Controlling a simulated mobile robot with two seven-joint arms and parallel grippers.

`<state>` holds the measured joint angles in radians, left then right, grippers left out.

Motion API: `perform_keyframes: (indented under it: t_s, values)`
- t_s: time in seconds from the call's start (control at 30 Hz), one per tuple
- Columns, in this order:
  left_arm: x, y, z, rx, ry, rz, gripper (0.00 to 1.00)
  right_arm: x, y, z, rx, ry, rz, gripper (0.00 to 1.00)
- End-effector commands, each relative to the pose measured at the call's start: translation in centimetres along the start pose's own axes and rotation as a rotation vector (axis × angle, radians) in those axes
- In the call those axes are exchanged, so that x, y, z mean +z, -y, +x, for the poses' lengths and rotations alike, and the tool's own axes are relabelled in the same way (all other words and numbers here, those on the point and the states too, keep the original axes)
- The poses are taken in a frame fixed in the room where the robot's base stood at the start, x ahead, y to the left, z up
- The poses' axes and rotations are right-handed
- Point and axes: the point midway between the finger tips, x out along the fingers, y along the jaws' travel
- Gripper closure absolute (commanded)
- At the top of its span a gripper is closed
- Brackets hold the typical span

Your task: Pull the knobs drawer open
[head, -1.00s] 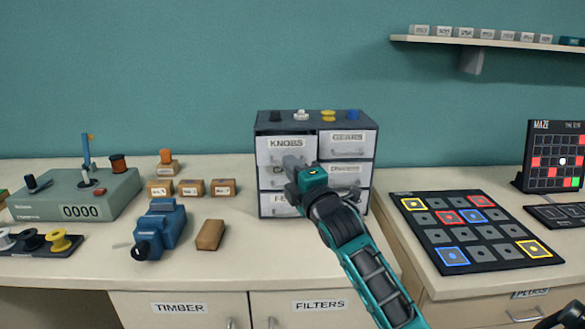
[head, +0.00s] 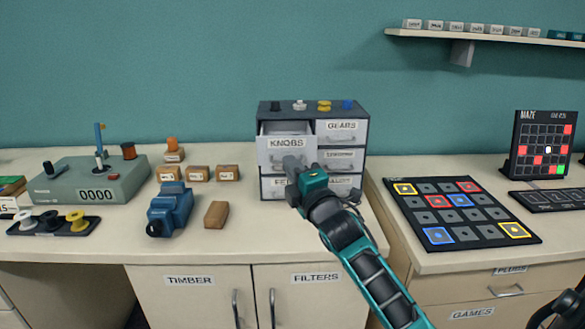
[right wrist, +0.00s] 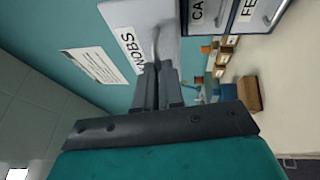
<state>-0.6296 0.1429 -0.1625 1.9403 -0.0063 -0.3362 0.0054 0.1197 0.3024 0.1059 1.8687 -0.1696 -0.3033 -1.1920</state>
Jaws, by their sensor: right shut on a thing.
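The small drawer cabinet (head: 312,113) stands on the counter against the wall. Its KNOBS drawer (head: 287,143), top left, sticks out from the cabinet, and a dark gap shows above its front. My right gripper (head: 290,162) is at the lower part of that drawer front, shut on its handle. In the right wrist view the drawer front (right wrist: 132,22) is sideways, with the handle (right wrist: 156,45) between my fingertips. The inside of the drawer is mostly hidden. My left gripper does not show.
The GEARS drawer (head: 342,126) beside it is closed. Coloured knobs stand on the cabinet top. A wooden block (head: 216,214) and a blue vise-like tool (head: 170,211) lie to the left. A black button board (head: 455,212) lies to the right.

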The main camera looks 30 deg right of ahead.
Motion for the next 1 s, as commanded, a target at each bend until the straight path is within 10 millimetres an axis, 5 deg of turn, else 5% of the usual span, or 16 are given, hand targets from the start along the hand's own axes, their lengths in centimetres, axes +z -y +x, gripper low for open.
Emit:
perform_keyframes:
  t_s: [0.33,0.67,1.0]
  values:
    - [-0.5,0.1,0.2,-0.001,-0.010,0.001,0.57,0.0,0.0,0.0,0.000,0.000,0.000,0.66]
    - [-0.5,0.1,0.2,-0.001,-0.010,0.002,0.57,0.0,0.1,-0.5,-0.001,0.000,0.000,0.66]
    - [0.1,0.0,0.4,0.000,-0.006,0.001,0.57,0.0,0.2,-6.2,-0.004,0.000,-0.002,0.66]
